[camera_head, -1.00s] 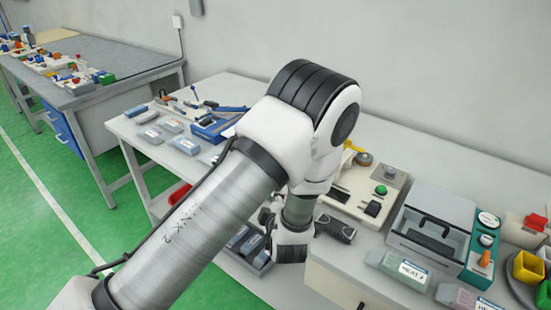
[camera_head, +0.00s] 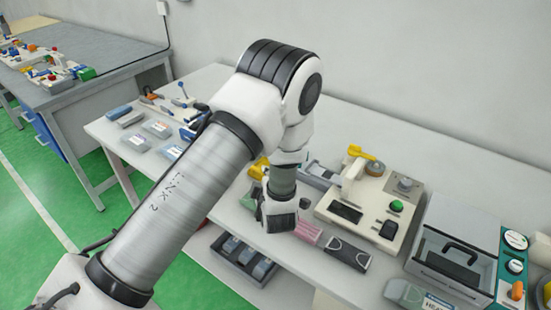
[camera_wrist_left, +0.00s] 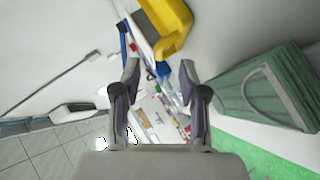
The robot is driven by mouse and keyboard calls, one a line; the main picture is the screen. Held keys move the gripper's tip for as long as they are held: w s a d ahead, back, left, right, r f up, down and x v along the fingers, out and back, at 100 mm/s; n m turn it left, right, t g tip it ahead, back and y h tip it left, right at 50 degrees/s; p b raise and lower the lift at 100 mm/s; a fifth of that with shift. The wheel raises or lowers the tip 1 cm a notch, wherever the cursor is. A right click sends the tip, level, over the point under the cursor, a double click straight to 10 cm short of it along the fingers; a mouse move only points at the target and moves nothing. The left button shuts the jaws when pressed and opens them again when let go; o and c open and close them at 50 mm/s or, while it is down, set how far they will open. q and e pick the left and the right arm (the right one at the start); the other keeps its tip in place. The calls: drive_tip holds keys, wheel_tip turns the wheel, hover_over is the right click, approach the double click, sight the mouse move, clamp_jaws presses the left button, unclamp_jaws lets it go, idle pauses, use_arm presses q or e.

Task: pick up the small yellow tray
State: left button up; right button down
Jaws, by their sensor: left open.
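The small yellow tray (camera_wrist_left: 170,28) shows at the top of the left wrist view, cut off by the frame edge, with a raised wall. In the head view a yellow piece (camera_head: 258,168), probably the same tray, shows on the bench just left of my left wrist, partly covered by my arm. My left gripper (camera_wrist_left: 159,78) is open, its two fingers apart with nothing between them. The tray lies beyond the fingertips and apart from them. In the head view the gripper (camera_head: 279,216) hangs over the bench near its front edge; its fingertips are hard to make out.
A pink block (camera_head: 308,232) and a dark device (camera_head: 348,254) lie right of the gripper. A press-like fixture (camera_head: 365,212) and a grey box with a handle (camera_head: 455,250) stand farther right. A dark bin (camera_head: 240,262) sits below the bench edge. Tools and small boxes (camera_head: 158,129) lie left.

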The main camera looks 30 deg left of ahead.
use_arm(q)
drive_tip(key=p+x, duration=0.1)
drive_tip(key=x, duration=0.4)
drive_tip(key=shift+a, duration=0.3)
drive_tip(key=shift+s+d+r, duration=0.15)
drive_tip(key=shift+c, duration=0.6)
clamp_jaws()
